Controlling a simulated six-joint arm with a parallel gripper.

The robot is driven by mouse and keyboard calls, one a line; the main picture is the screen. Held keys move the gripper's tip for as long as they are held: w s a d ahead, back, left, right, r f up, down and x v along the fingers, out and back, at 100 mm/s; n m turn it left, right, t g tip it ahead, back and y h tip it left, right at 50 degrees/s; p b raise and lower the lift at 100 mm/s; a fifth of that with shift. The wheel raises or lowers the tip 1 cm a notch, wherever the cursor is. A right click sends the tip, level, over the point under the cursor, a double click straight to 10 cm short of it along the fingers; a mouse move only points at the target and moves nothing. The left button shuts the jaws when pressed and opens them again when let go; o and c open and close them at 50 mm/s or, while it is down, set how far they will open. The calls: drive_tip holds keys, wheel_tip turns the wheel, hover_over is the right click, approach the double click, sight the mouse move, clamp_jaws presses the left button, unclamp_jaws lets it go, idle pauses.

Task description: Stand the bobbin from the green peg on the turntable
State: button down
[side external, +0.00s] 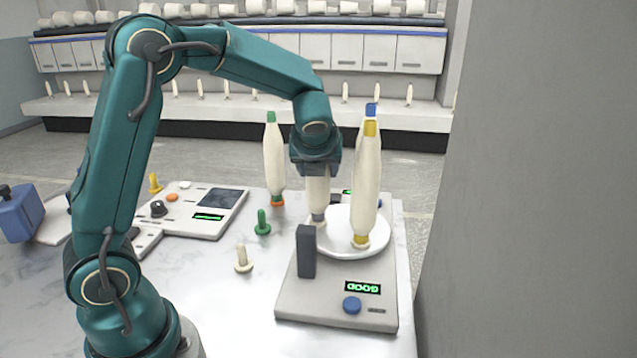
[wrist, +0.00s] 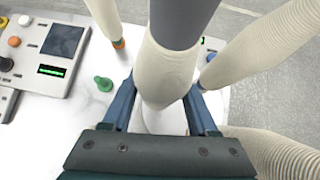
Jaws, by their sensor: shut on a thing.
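My gripper (side external: 318,172) is shut on a cream bobbin (side external: 318,190) with a grey end, held upright. The bobbin also fills the middle of the wrist view (wrist: 165,75), between the blue fingers. Its lower end is at the left part of the white turntable (side external: 340,247); I cannot tell whether it touches. The green peg (side external: 262,224) is bare and stands left of the turntable. It also shows in the wrist view (wrist: 103,83).
A yellow-ended bobbin (side external: 365,190) stands close right of my gripper, its base seen against the turntable. A blue-topped bobbin (side external: 372,108) is mostly behind it. A green-topped bobbin (side external: 274,160) stands left. A dark post (side external: 306,252) and cream peg (side external: 243,260) are in front.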

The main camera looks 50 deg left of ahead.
idle(0.4)
drive_tip(key=shift+c, duration=0.5)
unclamp_jaws()
drive_tip(key=s+d+r+n, duration=0.1)
drive_tip(key=s+d+r, duration=0.2)
drive_tip(key=s+r, duration=0.3)
drive_tip(key=s+d+f+n+h, duration=0.2)
drive_tip(key=s+d+n, duration=0.4)
drive_tip(key=n, duration=0.6)
drive_tip(key=s+d+f+n+h, duration=0.2)
drive_tip(key=s+d+n+h, duration=0.3)
drive_tip(key=s+n, duration=0.3)
drive_tip(key=n, duration=0.4)
drive_tip(key=shift+s+d+f+n, duration=0.2)
drive_tip(key=shift+d+f+n, duration=0.1)
drive_tip(key=shift+d+f, duration=0.1)
